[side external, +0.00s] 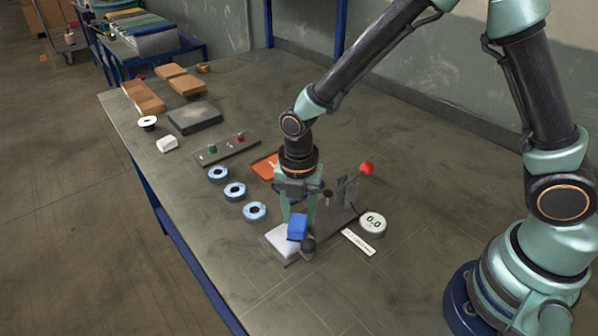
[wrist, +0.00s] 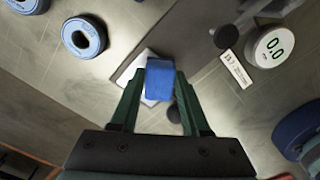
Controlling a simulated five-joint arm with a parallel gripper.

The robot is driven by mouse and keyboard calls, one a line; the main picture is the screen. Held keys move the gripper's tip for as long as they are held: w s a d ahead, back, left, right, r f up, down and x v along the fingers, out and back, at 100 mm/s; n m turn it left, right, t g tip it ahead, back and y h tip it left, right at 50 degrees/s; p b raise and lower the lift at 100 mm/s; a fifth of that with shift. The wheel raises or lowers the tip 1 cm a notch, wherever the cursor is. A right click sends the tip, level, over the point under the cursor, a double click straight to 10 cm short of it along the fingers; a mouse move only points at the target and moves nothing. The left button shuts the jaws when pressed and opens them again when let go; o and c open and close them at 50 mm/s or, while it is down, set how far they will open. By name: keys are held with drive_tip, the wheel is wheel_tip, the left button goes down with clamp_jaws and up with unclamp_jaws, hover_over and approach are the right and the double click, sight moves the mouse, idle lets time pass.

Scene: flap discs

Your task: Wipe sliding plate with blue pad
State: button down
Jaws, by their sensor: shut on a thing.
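My gripper (side external: 298,214) is shut on the blue pad (side external: 298,230), a small block held between its fingertips. In the wrist view my gripper (wrist: 160,76) has a finger on each side of the blue pad (wrist: 160,82). The pale sliding plate (side external: 278,243) lies at the front end of a dark fixture base. The pad is over the plate's right part and hides some of it; I cannot tell whether they touch. The plate (wrist: 128,66) shows left of the pad in the wrist view. A black ball knob (side external: 308,245) is beside the pad.
Several blue discs (side external: 235,191) lie to the left. An orange tray (side external: 265,166) is behind. The table's front left is clear.

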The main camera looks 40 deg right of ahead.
drive_tip(key=shift+a, duration=2.75)
wheel_tip(320, 180, up, 8)
drive_tip(key=shift+d, duration=0.15)
